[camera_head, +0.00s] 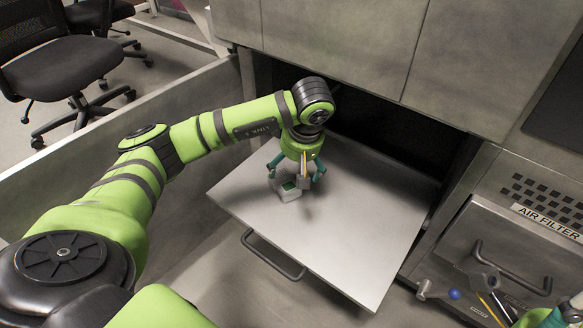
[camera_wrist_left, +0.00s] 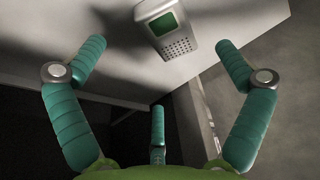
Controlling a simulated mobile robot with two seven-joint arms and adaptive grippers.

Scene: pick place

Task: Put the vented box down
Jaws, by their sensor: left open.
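The vented box (camera_head: 288,195) is small and pale grey, with a green panel. It appears to rest on the light metal pull-out shelf (camera_head: 345,235). In the left wrist view the vented box (camera_wrist_left: 180,45) shows its green window and a grid of small holes at the top centre, beyond the fingers. My left gripper (camera_head: 296,178) is directly above and around the box in the head view, its teal fingers spread. In the wrist view the left gripper (camera_wrist_left: 160,60) is open with nothing between its fingers. Part of my right gripper (camera_head: 560,318) shows at the lower right corner; its fingers are unclear.
The shelf has a dark handle (camera_head: 272,254) at its front and bare room right of the box. Behind it is a dark cabinet opening under grey panels (camera_head: 340,40). A handled panel labelled AIR FILTER (camera_head: 547,221) stands at right. Office chairs (camera_head: 60,70) are at upper left.

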